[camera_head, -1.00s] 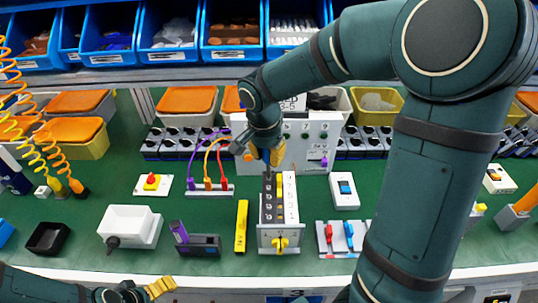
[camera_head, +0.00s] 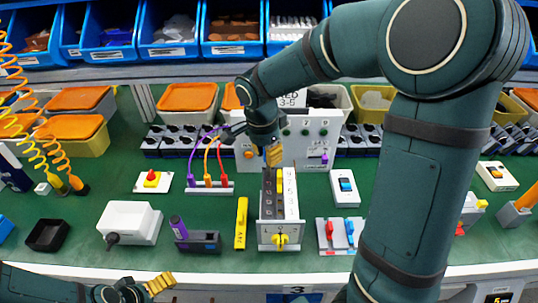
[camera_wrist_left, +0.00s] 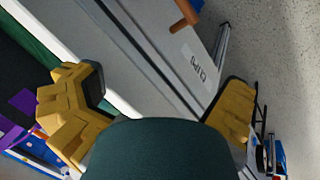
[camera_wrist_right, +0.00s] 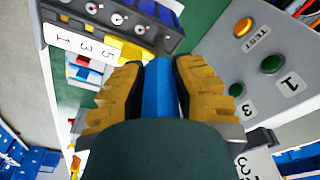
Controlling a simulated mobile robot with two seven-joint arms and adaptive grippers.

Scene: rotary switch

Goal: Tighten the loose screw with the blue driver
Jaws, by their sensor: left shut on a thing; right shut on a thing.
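The blue driver (camera_wrist_right: 158,90) is upright between the yellow fingers of my right gripper (camera_wrist_right: 152,92), which is shut on it. Its grey shaft points at the terminal block (camera_wrist_right: 105,38), which has a row of round screws and a numbered label. I cannot tell whether the tip touches a screw, or which screw is loose. In the head view my right gripper (camera_head: 273,156) is over the back end of the block (camera_head: 279,238), and its fingers mostly hide the driver. My left gripper (camera_head: 160,283) is at the table's front edge, fingers wide apart with nothing visible between them.
A grey panel with round buttons (camera_head: 318,150) stands close behind the block. A yellow bar (camera_head: 241,224) lies left of it, and a blue rocker switch (camera_head: 345,187) sits to the right. A red-and-blue lever unit (camera_head: 340,236) is at front right.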

